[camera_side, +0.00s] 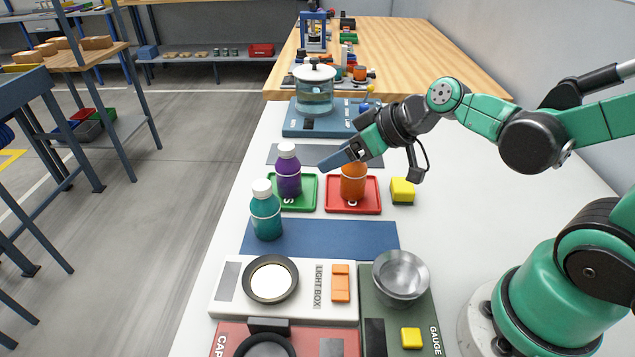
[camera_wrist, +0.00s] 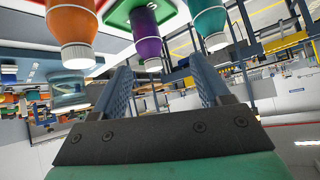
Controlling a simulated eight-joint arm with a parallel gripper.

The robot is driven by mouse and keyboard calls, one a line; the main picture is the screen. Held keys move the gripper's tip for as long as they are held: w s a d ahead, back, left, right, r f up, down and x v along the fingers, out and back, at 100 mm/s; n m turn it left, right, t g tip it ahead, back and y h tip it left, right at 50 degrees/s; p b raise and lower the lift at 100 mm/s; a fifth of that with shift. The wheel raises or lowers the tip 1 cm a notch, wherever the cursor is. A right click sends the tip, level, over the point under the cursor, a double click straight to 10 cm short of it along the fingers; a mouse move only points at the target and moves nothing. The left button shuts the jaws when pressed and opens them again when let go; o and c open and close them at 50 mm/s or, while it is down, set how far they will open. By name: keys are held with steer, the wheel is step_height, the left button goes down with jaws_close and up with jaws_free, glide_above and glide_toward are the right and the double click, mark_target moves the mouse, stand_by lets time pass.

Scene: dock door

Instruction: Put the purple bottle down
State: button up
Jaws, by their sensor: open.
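The purple bottle (camera_side: 288,175) with a white cap stands upright on the green tray (camera_side: 312,193). In the wrist view, which is upside down, the purple bottle (camera_wrist: 147,46) shows beyond the fingers, roughly in line with the gap between them. My gripper (camera_side: 325,164) is open and empty, to the right of the purple bottle and apart from it. Its two fingers (camera_wrist: 162,76) are spread in the wrist view. The orange bottle (camera_side: 353,184) stands on the red tray (camera_side: 367,208), its top hidden behind my gripper. The teal bottle (camera_side: 266,214) stands in front of the green tray.
A yellow block (camera_side: 402,191) sits right of the red tray. A blue mat (camera_side: 330,240), a light box (camera_side: 228,303) and a metal bowl (camera_side: 400,276) are nearer the front. A glass pot (camera_side: 315,95) stands on a blue unit behind.

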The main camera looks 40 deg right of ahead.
steer(key=shift+s+d+r+m+g+h, duration=0.25)
steer(key=shift+s+m+h, duration=0.25)
steer(key=shift+s, duration=0.35)
steer(key=shift+s+d+r+m+g+h, duration=0.15)
steer(key=shift+s+r+m+g+h, duration=0.2)
steer(key=shift+s+h, duration=0.4)
steer(key=shift+s+d+r+m+g+h, duration=0.25)
steer(key=shift+s+m+h, duration=0.2)
steer(key=shift+s, duration=0.45)
